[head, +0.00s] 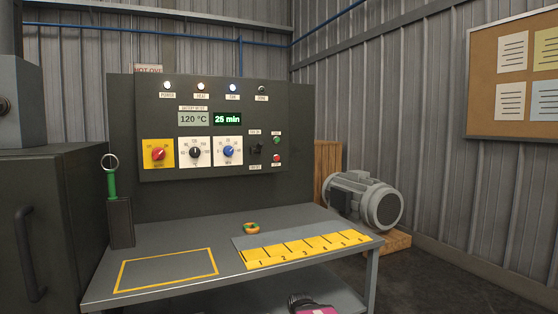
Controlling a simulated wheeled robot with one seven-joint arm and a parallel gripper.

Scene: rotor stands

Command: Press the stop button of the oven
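The oven's control panel (215,128) is a dark upright board at the back of a grey bench. At its right side is a small red button (277,158), below a small green button (277,140). Their labels are too small to read, so I cannot confirm which one is stop. Both buttons are unobstructed. The displays above read 120 °C (194,119) and 25 min (228,119). Several indicator lamps run along the top; the three on the left look lit, the rightmost dark.
Beside the buttons is a black switch (258,148); three knobs sit further left. On the bench (205,232) are a numbered yellow strip (305,248), a small orange-green ring (251,228) and a green-handled tool (112,180) in a holder. A grey motor (365,200) stands right.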

